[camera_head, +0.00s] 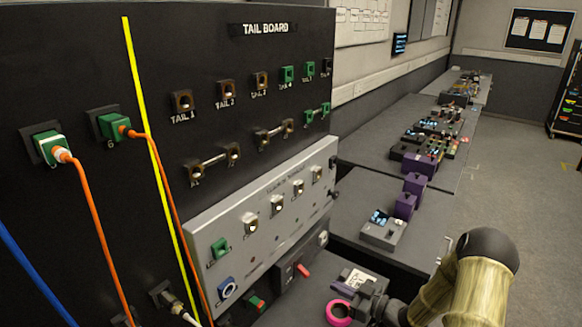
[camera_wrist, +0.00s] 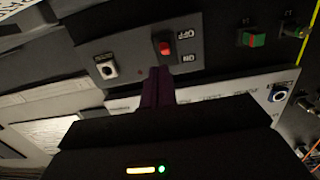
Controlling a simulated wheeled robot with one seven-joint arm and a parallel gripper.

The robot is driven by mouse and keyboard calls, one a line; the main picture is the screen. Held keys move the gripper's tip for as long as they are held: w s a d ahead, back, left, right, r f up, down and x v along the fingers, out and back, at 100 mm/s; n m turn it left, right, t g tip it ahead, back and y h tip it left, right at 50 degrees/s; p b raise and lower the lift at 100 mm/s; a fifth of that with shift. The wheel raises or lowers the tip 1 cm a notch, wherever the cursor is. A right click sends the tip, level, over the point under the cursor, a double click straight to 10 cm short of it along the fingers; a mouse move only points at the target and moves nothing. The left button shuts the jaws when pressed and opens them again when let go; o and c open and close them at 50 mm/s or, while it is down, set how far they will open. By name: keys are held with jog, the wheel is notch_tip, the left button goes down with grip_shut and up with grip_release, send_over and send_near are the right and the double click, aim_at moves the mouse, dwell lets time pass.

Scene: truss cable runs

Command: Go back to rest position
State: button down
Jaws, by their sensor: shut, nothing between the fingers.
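My gripper (camera_wrist: 158,88) shows in the wrist view as two dark purple fingers pressed together, with nothing between them. The fingertips are in front of a grey switch box with a red switch (camera_wrist: 165,47) marked OFF and ON. In that picture the lettering is upside down. I cannot tell whether the fingertips touch the box. In the head view my arm is bent at the lower right, and the fingertips cannot be made out. The red switch also shows there (camera_head: 303,271), low on the black tail board (camera_head: 225,60).
Orange cables (camera_head: 92,225) hang from green plugs on the board's left, beside a yellow strip (camera_head: 147,120). A grey panel (camera_head: 262,222) juts from the board. Benches with devices (camera_head: 383,229) run along the back. Floor at right is clear.

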notch_tip(320, 180, up, 8)
jog(key=s+d+f+m+g+h+p, duration=0.1)
jog(key=s+m+g+h, duration=0.2)
jog(key=h, duration=0.8)
jog(key=s+a+r+m+g+h, duration=0.1)
jog(key=s+a+r+m+g, duration=0.1)
jog(key=s, duration=0.7)
jog(key=s+a+r+m+g, duration=0.2)
jog(key=s+r+m+g, duration=0.1)
jog(key=s, duration=0.6)
notch_tip(320, 180, up, 3)
jog(key=shift+s+f+m+g+h+p, duration=0.15)
jog(key=shift+m+g+h+p, duration=0.25)
jog(key=shift+m, duration=0.5)
